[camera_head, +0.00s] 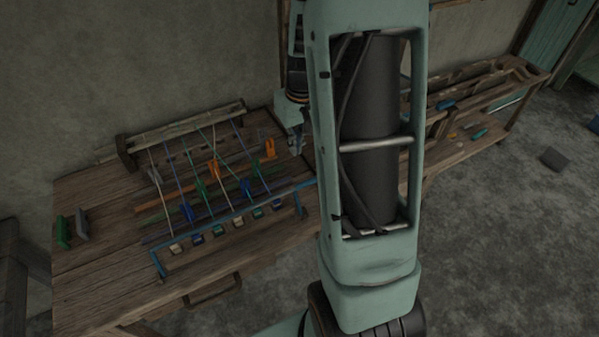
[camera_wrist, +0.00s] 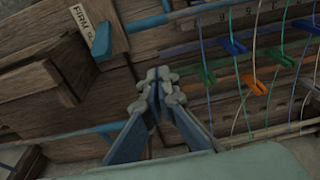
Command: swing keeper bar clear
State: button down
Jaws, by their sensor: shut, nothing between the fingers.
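A long thin blue bar (camera_head: 235,216) runs along the front of the wooden loom bench in the head view, with short bent ends. I cannot tell for sure that it is the keeper bar. In the wrist view one blue rod (camera_wrist: 60,141) passes low behind my fingers, and another (camera_wrist: 195,10) crosses the top edge. My gripper (camera_wrist: 158,78) is shut and empty, pointing at brown wood between the two rods. In the head view my gripper (camera_head: 296,147) is small, at the bench's right end, partly hidden by my arm. No contact is clear.
Coloured threads with blue (camera_wrist: 235,46), green (camera_wrist: 207,75) and orange (camera_wrist: 253,83) clips stretch right of my gripper. A block labelled "FIRM" (camera_wrist: 88,30) with a blue tab stands upper left. A second wooden bench (camera_head: 470,120) is at the right; open floor lies in front.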

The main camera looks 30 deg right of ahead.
jog(key=f, duration=0.3)
jog(key=w+f, duration=0.1)
jog(key=f, duration=0.5)
jog(key=shift+w+f, duration=0.15)
jog(key=shift+f, duration=0.05)
jog(key=shift+s+f+p, duration=0.1)
jog(key=shift+s+p, duration=0.15)
jog(key=shift+p, duration=0.15)
jog(key=shift+s+r+p, duration=0.15)
jog(key=shift+s, duration=0.65)
jog(key=shift+s+r+p, duration=0.1)
jog(key=shift+s+p, duration=0.05)
jog(key=shift+s, duration=0.65)
jog(key=shift+b, duration=0.55)
